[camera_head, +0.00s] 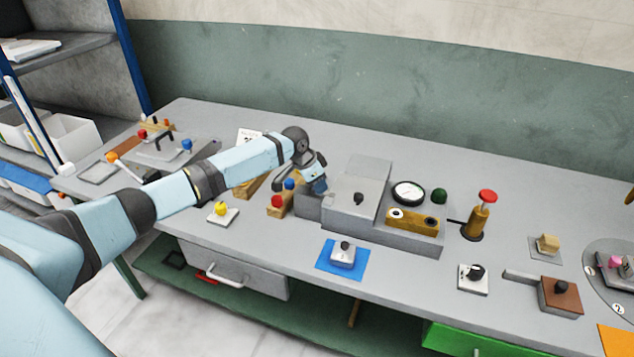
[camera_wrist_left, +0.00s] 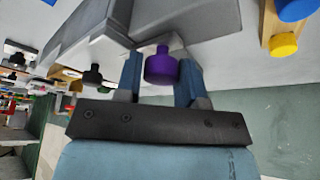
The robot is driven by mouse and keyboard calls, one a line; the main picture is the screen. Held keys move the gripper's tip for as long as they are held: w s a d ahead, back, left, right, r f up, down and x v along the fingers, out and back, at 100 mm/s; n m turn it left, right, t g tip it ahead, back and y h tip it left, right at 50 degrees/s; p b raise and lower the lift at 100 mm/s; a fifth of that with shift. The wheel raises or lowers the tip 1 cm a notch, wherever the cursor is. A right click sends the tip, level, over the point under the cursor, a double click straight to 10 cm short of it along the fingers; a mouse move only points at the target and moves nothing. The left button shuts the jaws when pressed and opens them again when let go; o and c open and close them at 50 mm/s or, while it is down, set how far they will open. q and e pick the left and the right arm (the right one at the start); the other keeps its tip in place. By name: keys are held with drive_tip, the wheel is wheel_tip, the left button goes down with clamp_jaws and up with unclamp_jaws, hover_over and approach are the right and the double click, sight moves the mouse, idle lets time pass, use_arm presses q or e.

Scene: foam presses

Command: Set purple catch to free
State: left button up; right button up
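The purple catch (camera_wrist_left: 161,66) is a round purple knob on a pale mount by a grey press body (camera_wrist_left: 95,30) in the left wrist view. My left gripper (camera_wrist_left: 161,78) has one blue finger on each side of the knob, and the knob fills the space between them. In the head view my left gripper (camera_head: 318,186) points down at the left end of the grey press (camera_head: 352,205). The catch is hidden there behind the gripper and press. My right gripper is not in view.
Wooden blocks with red and blue knobs (camera_head: 278,202) stand just left of the gripper. A red-topped plunger (camera_head: 487,196) stands right. The table's back strip is clear.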

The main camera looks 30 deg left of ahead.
use_arm(q)
clamp_jaws()
drive_tip(key=shift+s+a+p, duration=0.2)
drive_tip(key=shift+a+p, duration=0.1)
drive_tip(key=shift+a, duration=0.6)
drive_tip(key=shift+s+a+p, duration=0.2)
drive_tip(key=shift+a+p, duration=0.05)
drive_tip(key=shift+a, duration=0.65)
drive_tip(key=shift+o, duration=0.8)
unclamp_jaws()
drive_tip(key=o, duration=0.4)
drive_tip(key=shift+a, duration=0.1)
drive_tip(key=shift+c, duration=0.2)
drive_tip(key=shift+r, duration=0.1)
drive_tip(key=shift+s+r, duration=0.15)
drive_tip(key=shift+r, duration=0.2)
drive_tip(key=b+v, duration=0.1)
drive_tip(key=v, duration=1.2)
drive_tip(key=shift+f, duration=0.1)
